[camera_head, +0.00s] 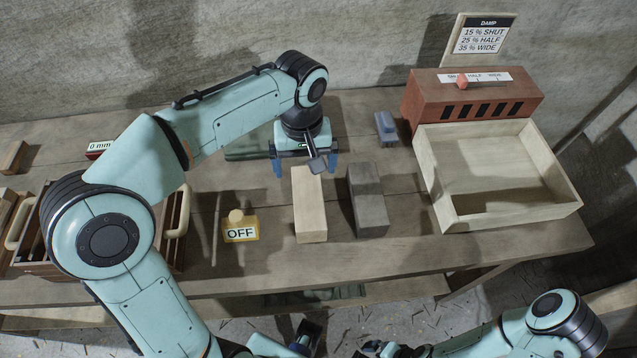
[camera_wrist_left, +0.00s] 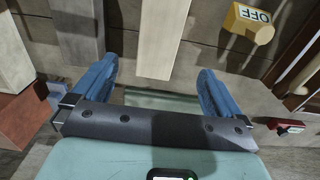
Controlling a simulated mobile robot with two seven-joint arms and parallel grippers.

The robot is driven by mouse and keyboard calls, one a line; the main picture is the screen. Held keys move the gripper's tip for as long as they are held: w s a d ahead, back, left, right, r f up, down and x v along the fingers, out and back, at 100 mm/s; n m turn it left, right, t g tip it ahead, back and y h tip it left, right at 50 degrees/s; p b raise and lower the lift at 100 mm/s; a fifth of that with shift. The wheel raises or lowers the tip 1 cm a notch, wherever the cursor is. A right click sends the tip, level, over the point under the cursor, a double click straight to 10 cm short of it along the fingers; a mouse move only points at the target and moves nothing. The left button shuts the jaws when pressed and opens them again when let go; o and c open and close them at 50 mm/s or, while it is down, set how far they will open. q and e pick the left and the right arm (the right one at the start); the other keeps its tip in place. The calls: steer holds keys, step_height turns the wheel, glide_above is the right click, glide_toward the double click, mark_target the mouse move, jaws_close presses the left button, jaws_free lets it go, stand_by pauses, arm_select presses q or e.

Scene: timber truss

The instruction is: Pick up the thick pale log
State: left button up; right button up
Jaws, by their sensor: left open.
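The thick pale log (camera_head: 310,210) lies on the workbench in the head view, its long side running front to back. In the left wrist view the pale log (camera_wrist_left: 163,40) shows in the gap between the two blue fingers. My left gripper (camera_head: 305,168) is open over the log's far end, its fingers to either side; I see no contact. It also shows in the left wrist view (camera_wrist_left: 156,70). My right gripper (camera_head: 378,347) is partly seen at the bottom edge, and its jaw state is unclear.
A dark grey log (camera_head: 367,200) lies close to the right of the pale one. A yellow OFF block (camera_head: 240,228) stands to the left. A pale open tray (camera_head: 512,215) and a red-brown damper box (camera_head: 425,103) are at the right.

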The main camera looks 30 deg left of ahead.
mark_target(308, 196)
arm_select(q)
steer(key=f, duration=0.4)
steer(key=f+b, duration=0.1)
steer(key=f, duration=0.2)
steer(key=shift+s+f, duration=0.1)
steer(key=shift+s, duration=0.3)
steer(key=shift+d+f+b, duration=0.2)
steer(key=shift+d+f, duration=0.05)
steer(key=shift+f, duration=1.2)
steer(key=shift+d+f+b, duration=0.15)
steer(key=shift+d+f, duration=0.05)
steer(key=shift+f, duration=1.25)
steer(key=c, duration=1.4)
arm_select(e)
steer(key=shift+s+f, duration=0.6)
steer(key=shift+f, duration=0.3)
